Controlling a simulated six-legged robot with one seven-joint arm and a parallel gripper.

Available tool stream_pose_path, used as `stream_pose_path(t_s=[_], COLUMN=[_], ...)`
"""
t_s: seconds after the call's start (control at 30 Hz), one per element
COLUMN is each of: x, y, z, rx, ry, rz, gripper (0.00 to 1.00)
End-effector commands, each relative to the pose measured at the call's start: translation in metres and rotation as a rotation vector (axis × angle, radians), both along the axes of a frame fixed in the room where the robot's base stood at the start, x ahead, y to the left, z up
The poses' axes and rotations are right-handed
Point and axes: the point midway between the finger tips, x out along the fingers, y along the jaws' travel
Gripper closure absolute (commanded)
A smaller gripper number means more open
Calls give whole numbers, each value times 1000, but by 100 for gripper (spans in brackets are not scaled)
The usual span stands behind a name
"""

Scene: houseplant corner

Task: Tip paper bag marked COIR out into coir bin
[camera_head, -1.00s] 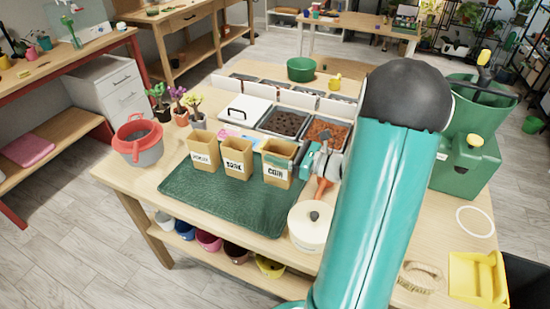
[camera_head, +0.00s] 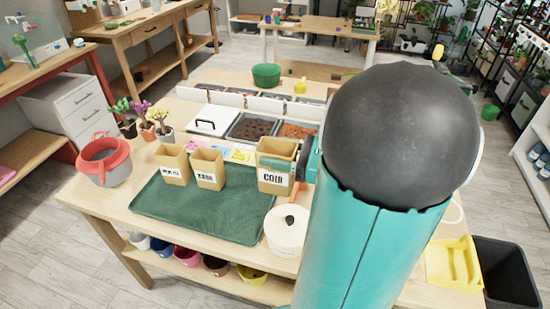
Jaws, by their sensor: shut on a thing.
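The paper bag marked COIR (camera_head: 273,181) is upright with its open top up. It seems to be held above the right side of the green mat (camera_head: 160,205). My gripper (camera_head: 298,168) is shut on the bag's right side; my arm hides part of the gripper. Behind the bag are an open bin of dark brown material (camera_head: 252,128) and an open bin of orange-brown material (camera_head: 297,131). I cannot read a label on either bin; the orange-brown one looks like coir. My arm cuts off the view right of it.
Two other paper bags (camera_head: 172,164) (camera_head: 208,168) stand on the mat. A white lidded pot (camera_head: 287,230) is close in front of the COIR bag. A white cover with a handle (camera_head: 212,119) lies left of the open bins. Small plants (camera_head: 148,130) and a red-rimmed bucket (camera_head: 103,160) stand at left.

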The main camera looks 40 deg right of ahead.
Motion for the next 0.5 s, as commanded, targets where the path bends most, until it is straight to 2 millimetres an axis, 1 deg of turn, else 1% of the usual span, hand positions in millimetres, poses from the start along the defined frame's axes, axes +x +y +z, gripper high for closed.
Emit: stream_pose_path(t_s=[0.03, 0.5], x=[0, 0], y=[0, 0], z=[6, 48], rx=[-4, -4], ry=[-3, -3], rz=[0, 0], gripper=[80, 80])
